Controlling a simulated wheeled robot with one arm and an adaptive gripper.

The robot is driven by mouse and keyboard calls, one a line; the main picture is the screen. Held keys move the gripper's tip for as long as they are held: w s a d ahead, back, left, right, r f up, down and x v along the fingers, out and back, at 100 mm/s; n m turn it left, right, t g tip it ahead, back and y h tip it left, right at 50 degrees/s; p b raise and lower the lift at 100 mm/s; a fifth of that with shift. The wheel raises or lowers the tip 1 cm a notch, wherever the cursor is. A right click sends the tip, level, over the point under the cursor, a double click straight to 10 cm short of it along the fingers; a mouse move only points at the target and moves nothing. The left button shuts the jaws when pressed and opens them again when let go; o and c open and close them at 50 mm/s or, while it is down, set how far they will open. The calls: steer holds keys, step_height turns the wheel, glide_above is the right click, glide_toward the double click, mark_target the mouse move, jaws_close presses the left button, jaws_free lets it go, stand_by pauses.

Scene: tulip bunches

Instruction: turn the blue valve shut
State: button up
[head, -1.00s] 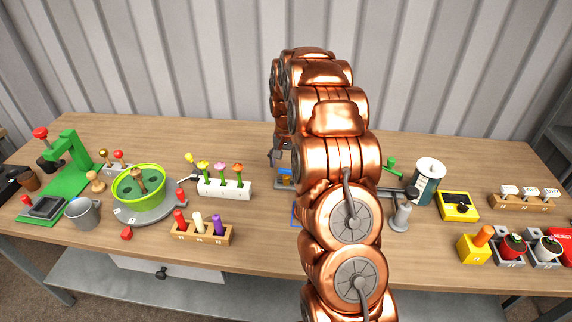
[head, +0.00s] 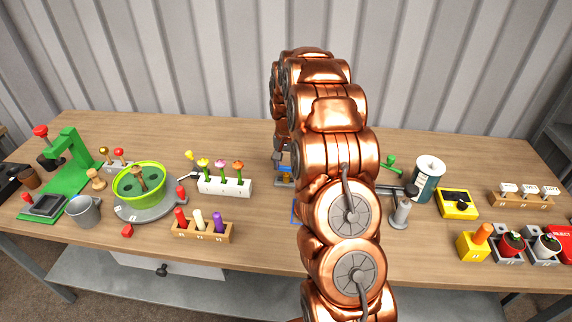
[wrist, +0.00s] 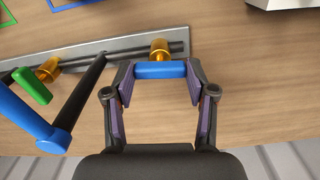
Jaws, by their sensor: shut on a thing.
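The blue valve handle (wrist: 160,71) is a short bar across a gold valve body (wrist: 159,50), seen in the wrist view on a grey metal rail (wrist: 110,45). My gripper (wrist: 160,78) has its two fingers at the two ends of the blue bar and is shut on it. In the head view, my copper arm hides most of the valve; only a small bit of blue and gold (head: 284,177) shows at its left edge. A green valve handle (wrist: 32,86) sits farther left on the rail, beside another gold body (wrist: 47,70).
A large blue bar (wrist: 28,115) with a dark rod (wrist: 82,90) stands close on the left in the wrist view.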

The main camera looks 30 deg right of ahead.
steer(key=shift+w+f+m+b, duration=0.1)
steer(key=shift+m+b, duration=0.3)
steer(key=shift+b, duration=0.2)
steer(key=m+b, duration=0.2)
steer(key=b, duration=0.1)
steer(key=shift+f+m, duration=0.1)
steer(key=shift+m, duration=0.3)
steer(key=m+b, duration=0.3)
steer(key=shift+m, duration=0.4)
steer(key=m+b, duration=0.1)
steer(key=m, duration=0.3)
steer(key=shift+b, duration=0.4)
steer(key=shift+r+m+b, duration=0.2)
steer(key=shift+m+b, duration=0.2)
steer(key=shift+m, duration=1.8)
steer(key=o, duration=1.2)
steer(key=shift+c, duration=0.2)
